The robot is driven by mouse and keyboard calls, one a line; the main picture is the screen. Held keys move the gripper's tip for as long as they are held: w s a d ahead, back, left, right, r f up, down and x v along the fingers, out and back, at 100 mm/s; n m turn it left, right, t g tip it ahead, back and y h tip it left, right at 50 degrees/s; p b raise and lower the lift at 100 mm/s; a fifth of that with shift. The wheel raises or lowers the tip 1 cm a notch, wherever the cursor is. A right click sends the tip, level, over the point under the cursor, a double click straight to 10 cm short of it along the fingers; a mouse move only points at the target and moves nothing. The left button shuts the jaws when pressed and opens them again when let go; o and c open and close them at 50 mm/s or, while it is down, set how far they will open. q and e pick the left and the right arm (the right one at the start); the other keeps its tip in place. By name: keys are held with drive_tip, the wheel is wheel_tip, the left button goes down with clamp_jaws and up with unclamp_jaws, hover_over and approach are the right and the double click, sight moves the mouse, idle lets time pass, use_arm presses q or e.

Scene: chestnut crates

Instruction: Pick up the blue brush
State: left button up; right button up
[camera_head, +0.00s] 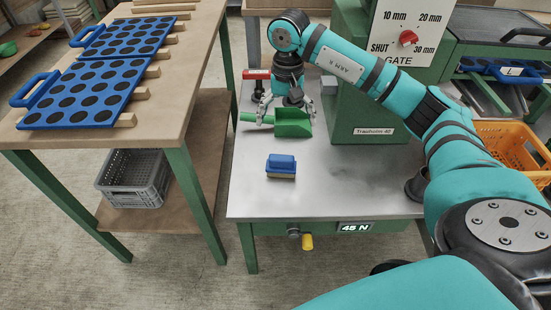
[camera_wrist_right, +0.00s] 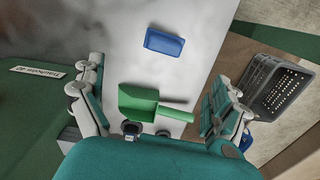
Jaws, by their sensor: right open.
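The blue brush (camera_head: 281,162) has a blue top and a tan lower part. It lies on the grey metal tabletop (camera_head: 330,195), in front of the green scoop (camera_head: 293,122). It also shows in the right wrist view (camera_wrist_right: 165,41), at the top middle, with clear metal around it. My right gripper (camera_head: 285,112) is over the scoop, behind the brush and apart from it. In the wrist view its two fingers (camera_wrist_right: 156,95) stand wide apart with the scoop visible between them and nothing held. My left gripper is not in view.
A green machine (camera_head: 370,110) with a gate dial stands right of the scoop. A red-topped object (camera_head: 257,74) is behind it. An orange crate (camera_head: 505,140) is at right. A wooden table (camera_head: 60,135) with blue perforated trays stands left, a grey crate (camera_head: 125,190) below. Tabletop around the brush is clear.

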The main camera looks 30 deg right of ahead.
sight(281, 158)
wheel_tip(281, 158, down, 6)
drive_tip(key=shift+w+a+b, duration=0.1)
drive_tip(key=shift+b, duration=0.4)
drive_tip(key=f, duration=0.5)
drive_tip(key=shift+w+f+b, duration=0.1)
drive_tip(key=shift+w+b, duration=0.15)
drive_tip(key=shift+b, duration=0.05)
drive_tip(key=shift+s+f, duration=0.1)
drive_tip(key=shift+f, duration=0.45)
drive_tip(key=f, duration=0.2)
drive_tip(key=f+b, duration=0.1)
drive_tip(key=f, duration=0.1)
drive_tip(key=shift+a+f, duration=0.1)
drive_tip(key=shift+a, duration=0.25)
drive_tip(key=shift+f, duration=0.55)
drive_tip(key=c, duration=1.1)
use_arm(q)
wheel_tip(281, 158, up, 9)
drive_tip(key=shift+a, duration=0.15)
use_arm(e)
drive_tip(key=shift+r, duration=0.1)
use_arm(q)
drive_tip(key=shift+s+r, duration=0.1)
